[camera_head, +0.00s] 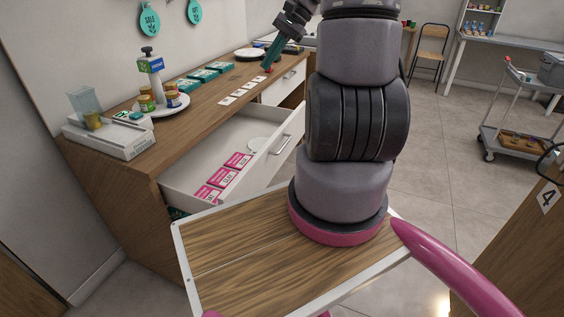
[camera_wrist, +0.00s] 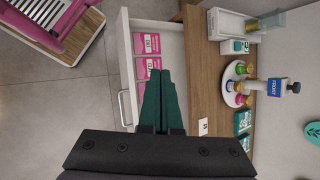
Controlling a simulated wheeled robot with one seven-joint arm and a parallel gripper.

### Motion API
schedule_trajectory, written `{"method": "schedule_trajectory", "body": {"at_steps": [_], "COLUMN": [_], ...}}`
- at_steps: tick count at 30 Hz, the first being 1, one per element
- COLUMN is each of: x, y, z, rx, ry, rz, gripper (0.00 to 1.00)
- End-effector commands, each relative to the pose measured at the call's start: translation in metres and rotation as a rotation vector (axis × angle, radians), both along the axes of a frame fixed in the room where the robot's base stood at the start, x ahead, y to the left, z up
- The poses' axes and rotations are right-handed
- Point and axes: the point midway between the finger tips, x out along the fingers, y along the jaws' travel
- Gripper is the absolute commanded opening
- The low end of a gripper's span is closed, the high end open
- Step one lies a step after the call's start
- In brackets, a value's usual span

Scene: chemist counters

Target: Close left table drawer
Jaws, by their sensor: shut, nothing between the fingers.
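The left table drawer (camera_head: 262,168) is white and stands pulled out, with a bar handle (camera_head: 281,145) on its front. The drawer's front panel also shows in the wrist view (camera_wrist: 126,62), left of the fingers. My gripper (camera_head: 267,68) has dark green fingers, closed together and empty. In the head view they point down over the countertop, beyond the open drawer. In the wrist view the fingers (camera_wrist: 160,74) overlap the drawer's inside and hide part of it. I see no contact with the drawer.
The wooden counter (camera_head: 190,120) bears a white device (camera_head: 108,135), a round white stand with jars (camera_head: 172,107), teal boxes (camera_head: 205,74) and small cards (camera_head: 240,90). A second white drawer (camera_head: 284,84) is farther along. Floor (camera_head: 440,140) is clear to the right, before a cart (camera_head: 520,130).

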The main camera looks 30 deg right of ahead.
Motion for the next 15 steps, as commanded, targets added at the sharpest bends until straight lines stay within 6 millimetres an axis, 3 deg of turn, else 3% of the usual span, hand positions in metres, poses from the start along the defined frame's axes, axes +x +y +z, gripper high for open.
{"method": "schedule_trajectory", "body": {"at_steps": [1,7,15], "x": [0.006,0.023,0.023], "y": [-0.013,-0.057,-0.113], "z": [-0.020,-0.091,-0.198], "rx": [0.054,0.271,0.576], "ry": [0.036,0.129,0.197], "rz": [-0.040,-0.197,-0.441], "gripper": [0.00,0.00,0.00]}}
